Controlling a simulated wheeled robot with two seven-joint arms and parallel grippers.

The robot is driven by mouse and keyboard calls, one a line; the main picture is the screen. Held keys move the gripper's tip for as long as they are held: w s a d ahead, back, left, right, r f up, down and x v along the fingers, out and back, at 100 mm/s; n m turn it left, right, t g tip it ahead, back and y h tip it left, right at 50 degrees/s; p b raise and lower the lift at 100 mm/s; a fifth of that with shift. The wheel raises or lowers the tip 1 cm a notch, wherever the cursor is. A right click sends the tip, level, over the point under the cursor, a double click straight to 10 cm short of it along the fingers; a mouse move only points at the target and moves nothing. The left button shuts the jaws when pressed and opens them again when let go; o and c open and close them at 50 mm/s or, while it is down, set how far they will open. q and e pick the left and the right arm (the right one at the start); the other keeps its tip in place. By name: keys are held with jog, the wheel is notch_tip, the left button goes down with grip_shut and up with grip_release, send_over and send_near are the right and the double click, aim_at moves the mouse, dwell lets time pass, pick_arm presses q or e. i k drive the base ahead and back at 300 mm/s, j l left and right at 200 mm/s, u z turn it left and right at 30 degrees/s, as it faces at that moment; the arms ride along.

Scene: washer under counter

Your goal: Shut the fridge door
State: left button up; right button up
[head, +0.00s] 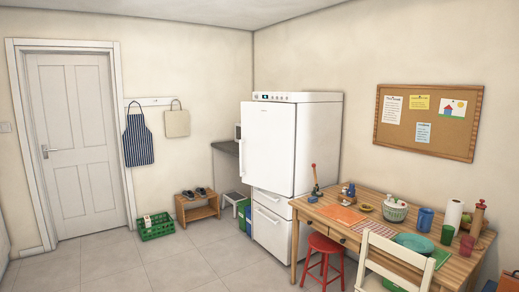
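The white fridge (318,150) stands in the room's far corner, past the near table. Its upper door (268,150) sticks out to the left beyond the drawer fronts below and looks partly open, with the hinge side at the right. A handle (241,146) shows at the door's left edge. The inside of the fridge is hidden behind the door. The lower drawers (269,222) look shut. Neither of my grippers is in view.
A wooden table (333,238) with dishes and tools stands at the right, close to the fridge. A red stool (323,247) stands by it. A green crate (156,228) and small bench (198,208) are further left. The tiled floor (160,268) before the fridge is clear.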

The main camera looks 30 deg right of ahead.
aim_at(267, 144)
jog(key=i+l+z, duration=0.35)
jog(key=i+z, duration=0.15)
jog(key=i+l+z, duration=0.2)
jog(key=i, duration=0.85)
jog(key=i+l+z, duration=0.2)
jog(key=i, duration=0.8)
jog(key=j, duration=0.1)
